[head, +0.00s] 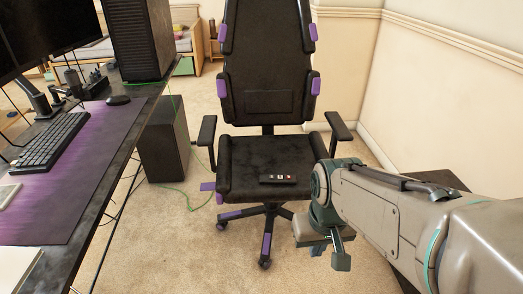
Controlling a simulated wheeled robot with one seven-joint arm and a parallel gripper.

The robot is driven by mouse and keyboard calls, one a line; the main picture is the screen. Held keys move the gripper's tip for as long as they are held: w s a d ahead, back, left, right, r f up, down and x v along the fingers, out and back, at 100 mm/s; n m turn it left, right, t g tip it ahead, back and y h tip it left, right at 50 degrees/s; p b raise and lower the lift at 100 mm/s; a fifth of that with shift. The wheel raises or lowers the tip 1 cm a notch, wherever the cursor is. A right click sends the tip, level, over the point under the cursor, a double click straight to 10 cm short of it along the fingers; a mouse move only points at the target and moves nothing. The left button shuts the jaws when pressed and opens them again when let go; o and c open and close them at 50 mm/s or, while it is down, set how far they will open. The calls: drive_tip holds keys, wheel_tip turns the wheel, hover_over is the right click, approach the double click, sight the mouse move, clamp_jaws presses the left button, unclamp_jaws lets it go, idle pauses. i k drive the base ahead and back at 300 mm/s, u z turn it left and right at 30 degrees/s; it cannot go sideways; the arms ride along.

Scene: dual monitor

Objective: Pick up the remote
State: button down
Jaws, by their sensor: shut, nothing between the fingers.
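A small black remote (278,179) with a few light and red buttons lies flat on the seat of a black and purple office chair (250,155), near the seat's front edge. My gripper (328,262) is in front of the chair, to the right of and nearer than the remote. It points downward, apart from the remote, and holds nothing. Its fingers are partly hidden by my arm's end.
A desk (75,229) on the left carries a keyboard (52,142), a mouse, monitors and a black computer tower (139,40). A dark box (165,150) stands on the floor beside it. Armrests flank the seat. A wall (425,85) is on the right. Carpet before the chair is clear.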

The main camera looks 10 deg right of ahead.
sight(264, 179)
drive_tip(key=k, duration=0.55)
drive_tip(key=u, duration=0.65)
drive_tip(key=i, duration=0.5)
drive_tip(key=u, duration=0.55)
drive_tip(key=i, duration=0.9)
drive_tip(key=z, duration=0.85)
drive_tip(key=i, duration=0.85)
drive_tip(key=z, duration=1)
